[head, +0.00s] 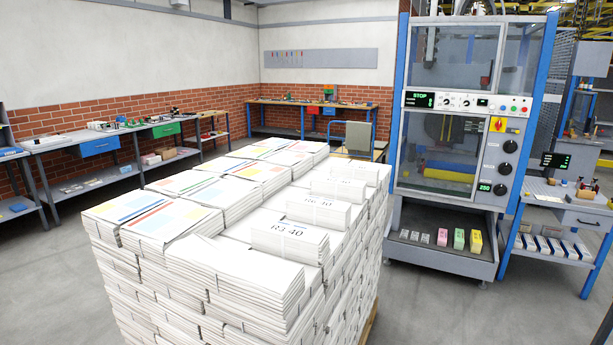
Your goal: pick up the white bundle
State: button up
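A tall stack of white paper bundles (190,300) fills the middle of the head view. Three smaller white bundles lie in a row on its right half. The nearest white bundle (290,242) is marked "R3 40"; similar ones lie behind it (318,211) and farther back (338,188). I cannot tell which white bundle the task means. Small white packs (415,236) also stand in the tray of the blue-framed machine, left of a pink, a green and a yellow pack. My gripper is not in view.
The blue-framed machine (455,140) stands behind the stack at right, with a control panel and a low tray (440,256). Workbenches (100,140) line the left wall and another bench (313,104) stands at the back. Grey floor (440,310) is clear right of the stack.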

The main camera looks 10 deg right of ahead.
aim_at(369, 174)
jog(key=i+l+u, duration=0.45)
jog(key=u, duration=0.15)
jog(key=i+l+u, duration=0.15)
jog(key=l+u, duration=0.2)
jog(key=i+l+u, duration=0.15)
jog(key=l+u, duration=0.15)
jog(key=l, duration=0.2)
jog(key=l+u, duration=0.3)
jog(key=i+l, duration=0.05)
jog(key=l, duration=0.1)
